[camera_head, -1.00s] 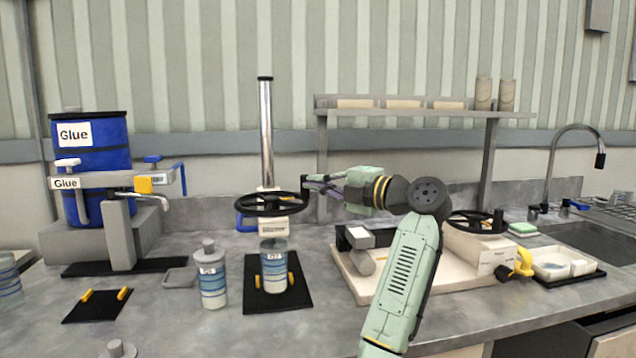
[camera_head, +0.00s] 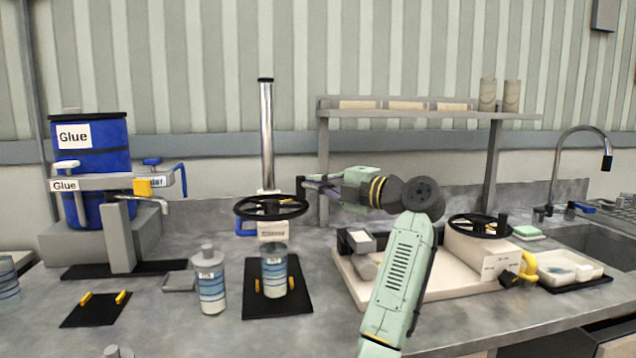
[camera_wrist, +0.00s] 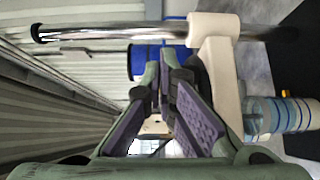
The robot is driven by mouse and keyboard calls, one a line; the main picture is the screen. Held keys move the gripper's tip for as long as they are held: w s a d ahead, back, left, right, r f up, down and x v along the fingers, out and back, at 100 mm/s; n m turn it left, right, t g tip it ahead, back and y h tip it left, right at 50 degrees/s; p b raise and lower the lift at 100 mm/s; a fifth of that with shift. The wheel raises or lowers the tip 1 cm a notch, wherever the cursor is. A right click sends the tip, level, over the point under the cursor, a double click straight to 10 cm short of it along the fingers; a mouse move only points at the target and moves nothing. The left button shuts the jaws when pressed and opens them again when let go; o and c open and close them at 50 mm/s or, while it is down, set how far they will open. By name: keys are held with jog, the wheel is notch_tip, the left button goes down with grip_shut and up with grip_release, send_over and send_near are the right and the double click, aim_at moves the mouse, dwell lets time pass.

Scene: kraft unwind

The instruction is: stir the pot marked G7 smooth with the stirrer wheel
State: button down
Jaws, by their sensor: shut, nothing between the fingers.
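The stirrer wheel (camera_head: 243,209), a black spoked handwheel, sits low on a shiny upright column (camera_head: 266,130). A clear pot with blue bands (camera_head: 274,278) stands upright beneath it on a black mat, between yellow guides. A similar capped pot (camera_head: 210,285) stands to its left. Both labels are too small to read surely, so I cannot tell which is G7. My gripper (camera_head: 306,183) is shut and empty, at the wheel's right rim; I cannot tell whether it touches. In the wrist view my fingers (camera_wrist: 157,78) come together beside the column (camera_wrist: 100,33) and the cream stirrer bracket (camera_wrist: 224,75).
A blue glue drum (camera_head: 95,165) with taps stands left, with an empty black mat (camera_head: 95,310) in front. Right are a cream machine (camera_head: 470,250) with another black wheel, a white tray (camera_head: 565,265) and a sink (camera_head: 600,240). A shelf (camera_head: 420,113) stands behind my arm.

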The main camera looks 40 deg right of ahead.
jog(key=shift+w+d, duration=0.1)
jog(key=shift+w, duration=0.55)
jog(key=shift+s, duration=0.15)
dwell(0.5)
